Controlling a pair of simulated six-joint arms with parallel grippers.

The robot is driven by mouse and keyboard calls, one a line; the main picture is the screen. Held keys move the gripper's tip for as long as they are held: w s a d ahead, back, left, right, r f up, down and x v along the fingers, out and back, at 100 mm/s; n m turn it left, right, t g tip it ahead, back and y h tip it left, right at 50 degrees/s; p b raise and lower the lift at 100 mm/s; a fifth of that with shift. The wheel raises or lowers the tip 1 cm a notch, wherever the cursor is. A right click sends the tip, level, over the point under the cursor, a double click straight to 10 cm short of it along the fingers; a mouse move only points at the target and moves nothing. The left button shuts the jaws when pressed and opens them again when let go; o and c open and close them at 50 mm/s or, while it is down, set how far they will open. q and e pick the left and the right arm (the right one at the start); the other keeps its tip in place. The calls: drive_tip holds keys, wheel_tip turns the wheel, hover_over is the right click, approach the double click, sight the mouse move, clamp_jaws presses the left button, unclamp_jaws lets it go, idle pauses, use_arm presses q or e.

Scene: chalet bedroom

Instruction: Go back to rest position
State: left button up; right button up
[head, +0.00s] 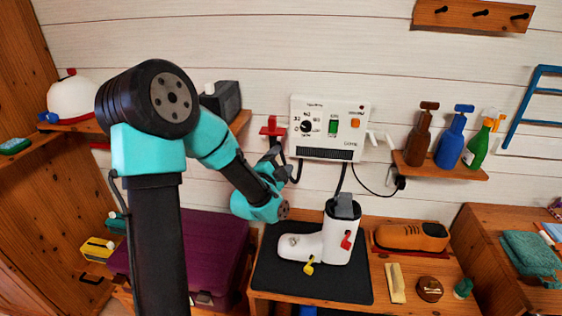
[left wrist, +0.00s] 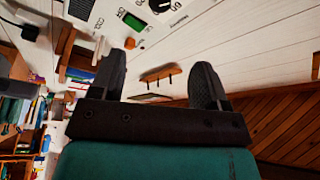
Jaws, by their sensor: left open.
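My left arm reaches in across the left of the head view. Its gripper (head: 280,165) is up near the wall, just left of the white control box (head: 330,150) and close to a red bracket (head: 271,129). In the left wrist view the two dark fingers (left wrist: 158,82) stand apart with nothing between them. The control box (left wrist: 125,20) shows upside down past them. A white boot (head: 325,240) with red and yellow buckles stands on a black mat (head: 272,275) below and right of the gripper. A grey piece sits in the boot's top. My right gripper is not in view.
A shelf (head: 455,174) with brown, blue and green bottles is right of the box. A purple case (head: 190,245) is behind my left arm. A peg rack (head: 472,14) hangs top right.

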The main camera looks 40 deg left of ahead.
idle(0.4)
use_arm(q)
drive_tip(key=s+d+f+n+g+h, duration=0.25)
drive_tip(key=d+f+g, duration=0.25)
drive_tip(key=f, duration=0.8)
drive_tip(key=s+d+f+n+g+h, duration=0.15)
drive_tip(key=d+f+n+g, duration=0.35)
drive_tip(key=f, duration=0.7)
drive_tip(key=s+d+f+g, duration=0.1)
drive_tip(key=s+d+f, duration=0.1)
drive_tip(key=f, duration=0.1)
drive_tip(key=s+d+f+n+g+h, duration=0.1)
drive_tip(key=s+d+f+g, duration=0.1)
drive_tip(key=s+f, duration=0.1)
drive_tip(key=s+d+f+n+g+h, duration=0.1)
drive_tip(key=s+d+f, duration=0.1)
drive_tip(key=f, duration=0.3)
drive_tip(key=shift+s+d+g, duration=0.3)
drive_tip(key=shift+s+d, duration=0.1)
drive_tip(key=s+d+f+n+g, duration=0.3)
drive_tip(key=s+f+g, duration=0.1)
drive_tip(key=s, duration=0.4)
drive_tip(key=shift+s+d+f+g+h, duration=0.3)
drive_tip(key=shift+s+d+f+h, duration=0.1)
drive_tip(key=shift+f, duration=0.1)
